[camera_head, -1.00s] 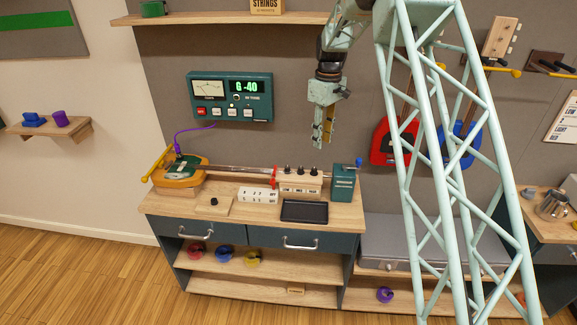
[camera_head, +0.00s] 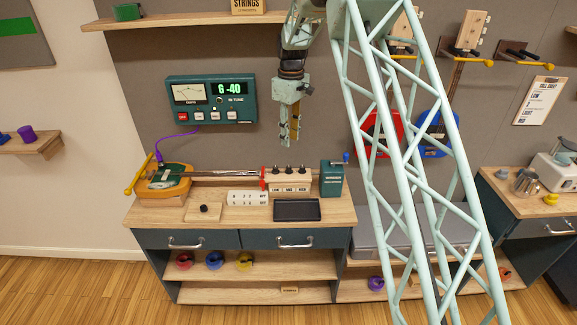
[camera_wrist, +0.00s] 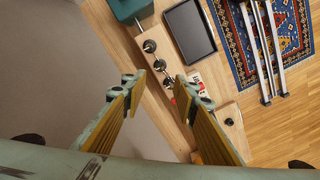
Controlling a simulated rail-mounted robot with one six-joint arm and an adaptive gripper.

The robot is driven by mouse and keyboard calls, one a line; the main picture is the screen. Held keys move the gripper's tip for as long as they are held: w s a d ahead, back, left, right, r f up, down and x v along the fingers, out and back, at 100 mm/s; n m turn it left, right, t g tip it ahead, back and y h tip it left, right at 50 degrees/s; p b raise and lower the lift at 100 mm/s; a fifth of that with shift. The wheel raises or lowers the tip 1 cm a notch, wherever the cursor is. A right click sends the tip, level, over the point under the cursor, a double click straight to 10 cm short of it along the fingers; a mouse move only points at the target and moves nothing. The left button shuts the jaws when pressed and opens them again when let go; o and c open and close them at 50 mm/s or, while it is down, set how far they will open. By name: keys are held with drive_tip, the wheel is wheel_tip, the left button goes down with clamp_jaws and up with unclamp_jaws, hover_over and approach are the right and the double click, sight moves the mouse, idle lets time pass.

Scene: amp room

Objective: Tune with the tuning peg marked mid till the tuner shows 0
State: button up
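The tuner (camera_head: 210,99) on the wall reads "G -40" in green. On the bench, a pale wooden headstock block (camera_head: 290,180) carries three black pegs in a row, with labels on its front. The middle one is the mid peg (camera_head: 288,168); it also shows in the wrist view (camera_wrist: 159,65), between the other two. The stringed instrument (camera_head: 165,182) lies to the left, its neck running to the block. In the wrist view my gripper (camera_wrist: 158,88) is open and empty.
A teal box with a blue knob (camera_head: 332,180) stands right of the block. A black tray (camera_head: 297,210), a white numbered block (camera_head: 248,198) and a small wooden board with a black knob (camera_head: 204,210) lie in front. The air between my gripper and the pegs looks clear.

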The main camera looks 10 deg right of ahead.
sight(289, 167)
drive_tip(key=shift+f, duration=0.2)
drive_tip(key=shift+s+a+f, duration=0.1)
drive_tip(key=shift+f, duration=3.25)
drive_tip(key=shift+s+a+f, duration=0.1)
drive_tip(key=shift+f, duration=3.25)
drive_tip(key=c, duration=0.9)
drive_tip(key=shift+o, duration=0.2)
